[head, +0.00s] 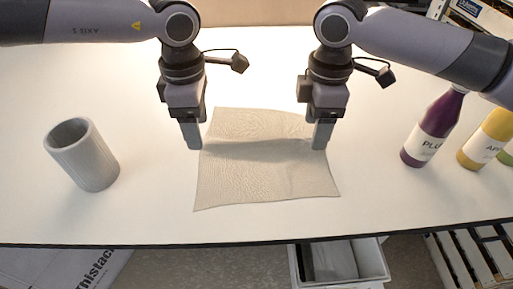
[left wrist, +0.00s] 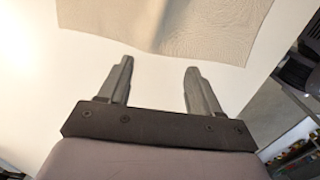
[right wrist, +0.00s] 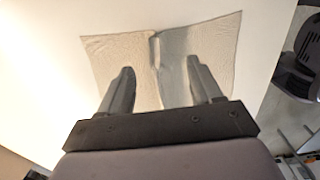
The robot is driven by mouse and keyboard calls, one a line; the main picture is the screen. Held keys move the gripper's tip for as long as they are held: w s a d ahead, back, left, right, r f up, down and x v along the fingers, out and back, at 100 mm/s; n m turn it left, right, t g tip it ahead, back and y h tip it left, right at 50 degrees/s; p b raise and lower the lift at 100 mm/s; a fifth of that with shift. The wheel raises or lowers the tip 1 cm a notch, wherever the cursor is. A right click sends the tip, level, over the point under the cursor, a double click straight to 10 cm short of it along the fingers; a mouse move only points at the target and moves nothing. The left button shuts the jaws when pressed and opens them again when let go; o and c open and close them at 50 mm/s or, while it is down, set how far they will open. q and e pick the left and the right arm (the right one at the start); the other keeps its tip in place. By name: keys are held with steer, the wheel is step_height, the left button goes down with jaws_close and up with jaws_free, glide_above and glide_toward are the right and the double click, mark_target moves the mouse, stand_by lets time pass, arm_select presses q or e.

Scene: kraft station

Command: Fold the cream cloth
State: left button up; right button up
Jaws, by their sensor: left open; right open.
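The cream cloth (head: 262,180) lies spread on the white table, with a raised crease running across its middle from left to right. It also shows in the left wrist view (left wrist: 200,25) and the right wrist view (right wrist: 120,55). My left gripper (head: 193,143) is open beside the cloth's left edge, with its fingers apart and empty in the left wrist view. My right gripper (head: 321,143) is open at the cloth's right edge, near the end of the crease. In the right wrist view its fingers stand either side of the crease; I cannot tell whether they touch the cloth.
A grey cup (head: 82,155) stands at the table's left. A purple bottle (head: 434,128) and a yellow bottle (head: 487,138) stand at the right. A grey-white bin (head: 372,262) is below the table's front edge. The table in front of the cloth is clear.

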steer(key=o, duration=0.7)
steer(key=shift+r, duration=0.15)
steer(key=shift+r+p, duration=0.65)
steer(key=shift+r, duration=2)
